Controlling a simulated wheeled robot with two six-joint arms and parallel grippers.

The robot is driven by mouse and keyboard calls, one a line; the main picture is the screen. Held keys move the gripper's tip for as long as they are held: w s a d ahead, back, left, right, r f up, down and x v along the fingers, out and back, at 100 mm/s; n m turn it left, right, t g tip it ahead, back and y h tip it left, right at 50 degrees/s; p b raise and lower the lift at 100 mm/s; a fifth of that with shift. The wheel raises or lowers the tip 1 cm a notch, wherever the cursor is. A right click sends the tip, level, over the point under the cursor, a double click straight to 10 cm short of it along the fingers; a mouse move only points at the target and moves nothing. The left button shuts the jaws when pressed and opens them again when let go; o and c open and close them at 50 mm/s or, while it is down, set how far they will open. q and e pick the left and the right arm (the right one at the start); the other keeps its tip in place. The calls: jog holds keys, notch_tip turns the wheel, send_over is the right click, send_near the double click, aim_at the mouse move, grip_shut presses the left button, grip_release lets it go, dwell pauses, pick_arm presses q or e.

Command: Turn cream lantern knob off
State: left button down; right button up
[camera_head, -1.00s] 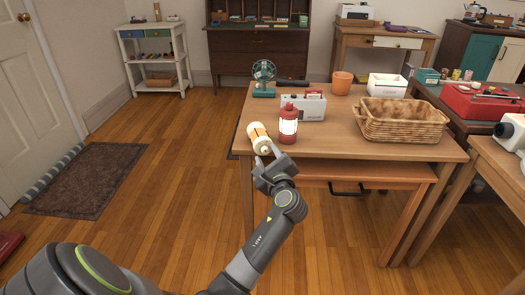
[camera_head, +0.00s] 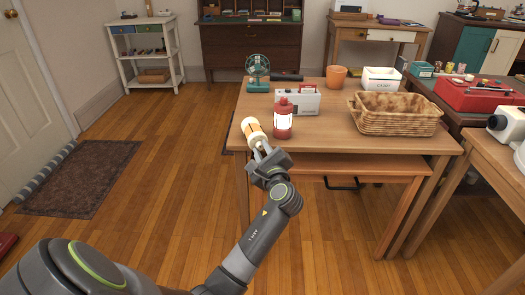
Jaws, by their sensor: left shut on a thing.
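The cream lantern (camera_head: 251,127), with cream ends and a glowing orange middle, shows at the left front corner of the wooden table. It looks tilted, its lower end towards my left gripper. My left gripper (camera_head: 262,150) is at that near end, its fingers closed on a small part there that I take to be the knob; the fingers largely hide it. A red lantern (camera_head: 283,122) with a white glowing middle stands upright just to the right. My right gripper is not in view.
The table (camera_head: 335,136) also bears a white box-like device (camera_head: 305,102), a teal fan (camera_head: 257,75), an orange pot (camera_head: 336,77), a white box (camera_head: 382,79) and a wicker basket (camera_head: 396,121). Open wood floor lies to the left.

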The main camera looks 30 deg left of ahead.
pick_arm(q)
jog(key=shift+n, duration=1.7)
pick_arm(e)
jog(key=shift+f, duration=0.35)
pick_arm(q)
jog(key=c, duration=1.3)
grip_release()
jog(key=shift+o, duration=0.2)
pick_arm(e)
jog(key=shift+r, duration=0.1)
